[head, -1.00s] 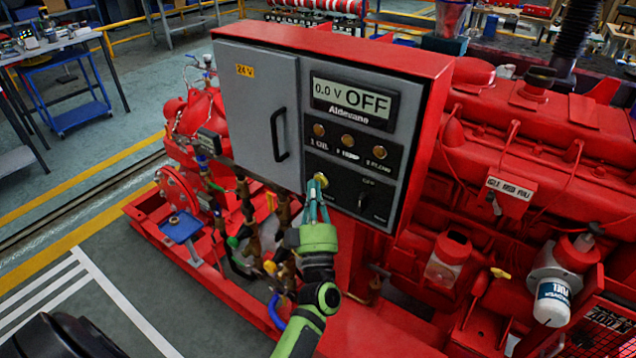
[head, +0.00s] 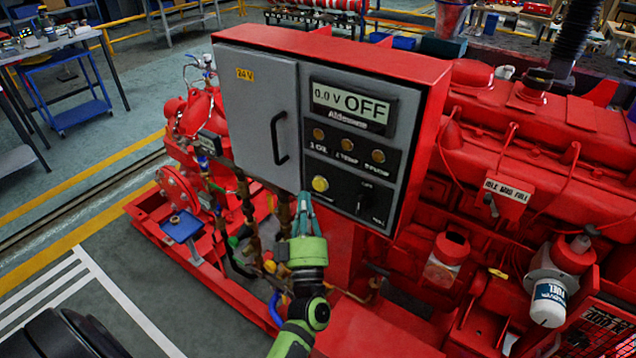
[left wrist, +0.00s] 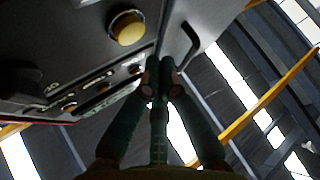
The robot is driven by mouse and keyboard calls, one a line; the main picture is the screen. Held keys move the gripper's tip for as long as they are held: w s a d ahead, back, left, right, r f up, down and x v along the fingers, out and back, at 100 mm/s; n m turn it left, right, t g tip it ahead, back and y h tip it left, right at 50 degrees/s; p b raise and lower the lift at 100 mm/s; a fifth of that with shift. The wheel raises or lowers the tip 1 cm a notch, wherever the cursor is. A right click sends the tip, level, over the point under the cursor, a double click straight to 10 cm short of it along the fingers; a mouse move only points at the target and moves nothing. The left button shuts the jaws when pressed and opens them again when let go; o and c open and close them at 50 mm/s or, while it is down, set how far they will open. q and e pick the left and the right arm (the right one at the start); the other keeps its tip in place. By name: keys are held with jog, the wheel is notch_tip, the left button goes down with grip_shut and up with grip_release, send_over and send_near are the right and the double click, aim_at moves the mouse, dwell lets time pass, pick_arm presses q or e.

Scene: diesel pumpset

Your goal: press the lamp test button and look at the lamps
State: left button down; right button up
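The yellow lamp test button (head: 320,183) is on the lower left of the grey control panel (head: 330,215); it also shows in the left wrist view (left wrist: 128,27). Three lamps, the left (head: 319,134), middle (head: 347,142) and right (head: 378,156), sit in a row above it. All three look dull amber, with no clear glow. The display (head: 352,102) reads 0.0 V OFF. My left gripper (head: 305,197) is just below and left of the button, apart from it. Its fingertips (left wrist: 163,72) meet with nothing between them. My right gripper is out of view.
A black rotary switch (head: 361,203) is right of the button. The grey cabinet door (head: 258,110) with a black handle (head: 280,138) is to the left. Pipes and valves lie below the cabinet, and the red engine (head: 530,130) fills the right side.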

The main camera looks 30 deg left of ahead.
pick_arm(q)
jog(key=s+p, duration=0.1)
jog(key=s, duration=0.2)
jog(key=shift+s+a, duration=0.1)
jog(key=shift+s, duration=0.1)
dwell(0.7)
jog(key=w+d+f+m+g+h+b, duration=0.1)
jog(key=d+f+m+h, duration=0.3)
jog(key=f, duration=0.5)
jog(key=w+d+f+m+h, duration=0.1)
jog(key=d+f+m+h, duration=0.3)
jog(key=f, duration=0.5)
jog(key=s+d+f+m+g+h, duration=0.1)
jog(key=s+f+g+h, duration=0.15)
jog(key=f, duration=0.35)
jog(key=s+d+f+m+g+h+b, duration=0.1)
jog(key=s+f, duration=0.2)
jog(key=f, duration=0.3)
jog(key=s+d+f+m+g+h, duration=0.2)
jog(key=f, duration=0.3)
jog(key=s+f+m+g+b, duration=0.15)
jog(key=s+f+g, duration=0.35)
jog(key=s+f, duration=0.9)
jog(key=s+a+f+m+g, duration=0.1)
jog(key=s+a+f+g, duration=0.1)
jog(key=s, duration=0.8)
jog(key=s+a+f+m+g, duration=0.2)
jog(key=s+f+g, duration=0.3)
jog(key=s, duration=0.5)
jog(key=shift+f, duration=0.55)
